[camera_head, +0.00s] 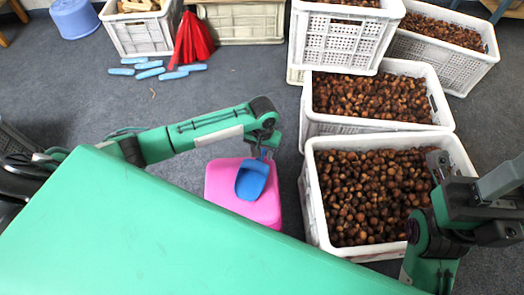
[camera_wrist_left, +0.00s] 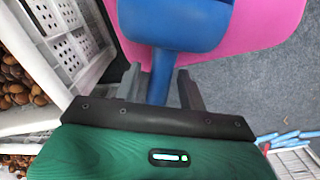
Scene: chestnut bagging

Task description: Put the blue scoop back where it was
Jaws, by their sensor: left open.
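The blue scoop (camera_head: 252,180) lies on top of the pink stool (camera_head: 225,184), with its handle pointing away toward the arm. In the left wrist view the scoop (camera_wrist_left: 178,25) shows its bowl at the top, and its handle runs down between my left gripper's fingers. The pink stool (camera_wrist_left: 262,25) is behind it. My left gripper (camera_wrist_left: 160,88) is open, with one finger on each side of the handle. In the head view the left gripper (camera_head: 262,152) is just over the handle end. My right gripper (camera_head: 440,165) is above the near chestnut crate's right edge; its jaw state is unclear.
The near white crate (camera_head: 309,205) of chestnuts stands just right of the stool. More chestnut crates (camera_head: 312,125) stand behind it. Grey floor is clear left of the stool.

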